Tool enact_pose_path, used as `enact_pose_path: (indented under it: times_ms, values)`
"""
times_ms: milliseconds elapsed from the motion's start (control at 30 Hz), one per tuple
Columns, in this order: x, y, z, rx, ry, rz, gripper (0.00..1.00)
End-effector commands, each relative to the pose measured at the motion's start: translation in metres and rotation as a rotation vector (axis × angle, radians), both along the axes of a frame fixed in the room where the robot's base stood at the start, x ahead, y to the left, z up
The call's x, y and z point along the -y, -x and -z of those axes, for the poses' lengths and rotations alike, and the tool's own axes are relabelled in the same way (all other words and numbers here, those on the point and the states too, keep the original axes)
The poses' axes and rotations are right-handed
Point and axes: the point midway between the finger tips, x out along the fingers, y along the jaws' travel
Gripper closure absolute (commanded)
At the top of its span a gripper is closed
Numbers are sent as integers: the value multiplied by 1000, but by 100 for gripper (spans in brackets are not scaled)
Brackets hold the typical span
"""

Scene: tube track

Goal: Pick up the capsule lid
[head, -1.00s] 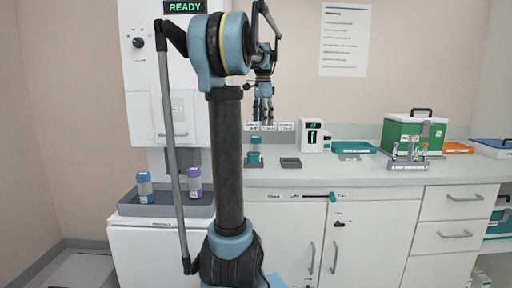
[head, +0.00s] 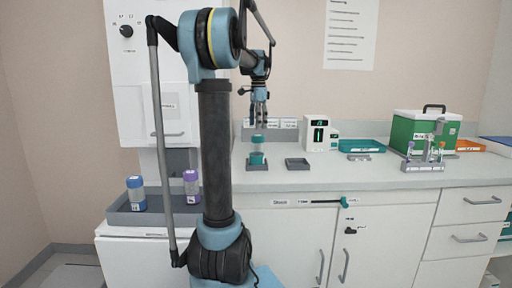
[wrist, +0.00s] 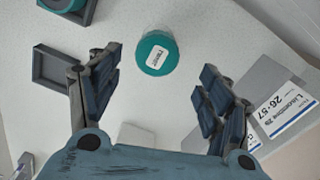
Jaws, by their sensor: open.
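The capsule lid (wrist: 157,53) shows in the wrist view as a round teal cap with a small white label on top. In the picture it lies beyond and between my open fingertips, touching neither. In the head view a teal piece (head: 257,140) shows above a teal piece in a grey holder (head: 257,166); I cannot tell whether the two are joined. My gripper (head: 258,117) hangs pointing down above them, empty. Both fingers of my gripper (wrist: 157,90) show in the wrist view, spread wide.
A shallow empty grey tray (head: 298,164) sits right of the holder. A rack with label cards (head: 289,132) stands behind, and a white device (head: 317,133) to its right. A tube rack (head: 423,165) and green box (head: 425,130) stand farther right. Bare counter (head: 360,175) lies between.

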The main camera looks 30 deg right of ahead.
Motion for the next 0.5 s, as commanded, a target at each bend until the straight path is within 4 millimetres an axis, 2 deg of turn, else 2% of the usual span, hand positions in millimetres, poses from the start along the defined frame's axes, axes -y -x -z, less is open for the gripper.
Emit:
enact_pose_path:
  times_ms: [100,300,500]
  values:
    - [1,1,22,0,0,2,28]
    - [2,1,52,0,0,2,28]
    - [2,1,64,0,0,2,28]
